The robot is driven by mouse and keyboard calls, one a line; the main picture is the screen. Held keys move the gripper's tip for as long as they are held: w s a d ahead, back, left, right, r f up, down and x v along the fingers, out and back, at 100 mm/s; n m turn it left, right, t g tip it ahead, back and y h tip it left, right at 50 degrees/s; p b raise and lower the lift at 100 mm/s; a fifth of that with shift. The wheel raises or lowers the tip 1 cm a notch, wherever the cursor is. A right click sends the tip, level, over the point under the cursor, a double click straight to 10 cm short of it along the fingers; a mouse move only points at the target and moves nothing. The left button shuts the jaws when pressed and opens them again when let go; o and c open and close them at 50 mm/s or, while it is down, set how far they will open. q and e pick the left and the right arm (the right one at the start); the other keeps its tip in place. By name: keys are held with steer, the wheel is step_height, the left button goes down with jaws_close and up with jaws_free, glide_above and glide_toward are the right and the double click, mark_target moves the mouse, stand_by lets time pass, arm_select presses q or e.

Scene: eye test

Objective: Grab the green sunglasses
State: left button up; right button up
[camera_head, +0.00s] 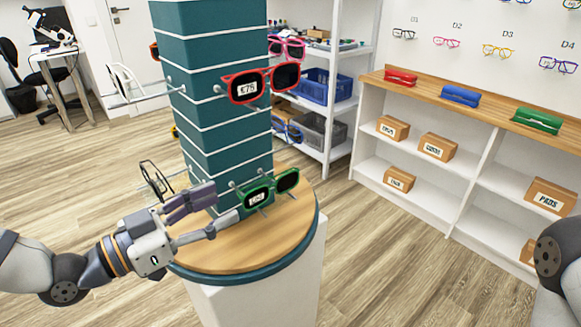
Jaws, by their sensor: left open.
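The green sunglasses (289,182) have dark lenses and a white price tag on the left lens. They sit low on the front of the teal display tower (222,130), just above the round wooden top (260,247). My left gripper (227,206) is open, just left of the green sunglasses, with its fingers pointing right towards them. The lower fingertip is close to the tagged lens; I cannot tell whether it touches. Nothing shows between the fingers. Only part of my right arm shows at the right edge; its gripper is out of view.
Red sunglasses (230,91) hang higher on the tower, with pink glasses (290,41) behind. A white shelf (466,190) with small boxes and coloured cases stands at the right. Wooden floor is clear between.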

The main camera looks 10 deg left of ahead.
mark_target(267, 176)
arm_select(q)
steer(key=b+x, duration=0.1)
steer(key=x, duration=0.3)
steer(key=shift+d+f+b, duration=0.2)
steer(key=shift+b, duration=0.1)
steer(key=x, duration=0.4)
steer(key=r+x, duration=0.1)
steer(key=x, duration=0.2)
steer(key=shift+w+a, duration=0.1)
steer(key=shift+w, duration=0.1)
steer(key=shift+r, duration=0.1)
steer(key=c, duration=1)
arm_select(e)
steer(key=shift+g, duration=0.5)
steer(key=s+f, duration=0.2)
steer(key=s, duration=0.1)
steer(key=shift+a+f, duration=0.1)
steer(key=shift+f, duration=0.2)
